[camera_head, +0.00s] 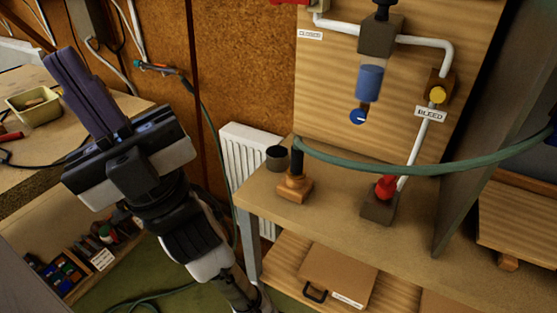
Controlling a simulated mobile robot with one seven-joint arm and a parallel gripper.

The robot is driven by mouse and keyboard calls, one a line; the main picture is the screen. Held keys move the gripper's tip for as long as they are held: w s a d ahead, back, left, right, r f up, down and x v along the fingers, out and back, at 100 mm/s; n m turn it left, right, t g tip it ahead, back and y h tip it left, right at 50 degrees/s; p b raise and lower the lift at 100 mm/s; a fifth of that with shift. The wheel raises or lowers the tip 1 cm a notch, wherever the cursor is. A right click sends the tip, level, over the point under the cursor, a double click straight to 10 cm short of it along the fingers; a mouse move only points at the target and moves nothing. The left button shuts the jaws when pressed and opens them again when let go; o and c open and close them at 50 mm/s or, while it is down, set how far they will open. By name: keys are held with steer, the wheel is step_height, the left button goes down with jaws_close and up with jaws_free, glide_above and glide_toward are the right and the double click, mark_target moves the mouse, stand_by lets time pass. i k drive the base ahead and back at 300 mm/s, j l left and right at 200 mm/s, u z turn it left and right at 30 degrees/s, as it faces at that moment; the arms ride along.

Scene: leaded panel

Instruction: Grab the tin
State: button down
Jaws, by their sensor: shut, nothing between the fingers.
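My gripper (62,66) is raised at the left of the view, its two long dark fingers together and empty, pointing up and to the left. A small dark cylindrical tin (277,158) stands at the back left edge of the wooden bench (335,215), well to the right of my gripper. A pale yellow open tub (33,104) with something brown in it sits on the left worktop, left of my fingers. I cannot tell for sure which of these two is the tin meant. My gripper appears apart from both.
A wooden-based post (294,187) stands just right of the dark tin. A green hose (420,168) arches across the bench. A lower shelf holds a brown case (338,272).

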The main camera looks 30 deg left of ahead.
mark_target(277, 159)
steer(key=i+j+u, duration=0.15)
steer(key=j, duration=0.25)
steer(key=i+j+u, duration=0.1)
steer(key=j, duration=0.3)
steer(key=i+j+u, duration=0.15)
steer(key=j, duration=0.2)
steer(key=i+j+u, duration=0.15)
steer(key=i+j, duration=0.1)
steer(key=j, duration=0.1)
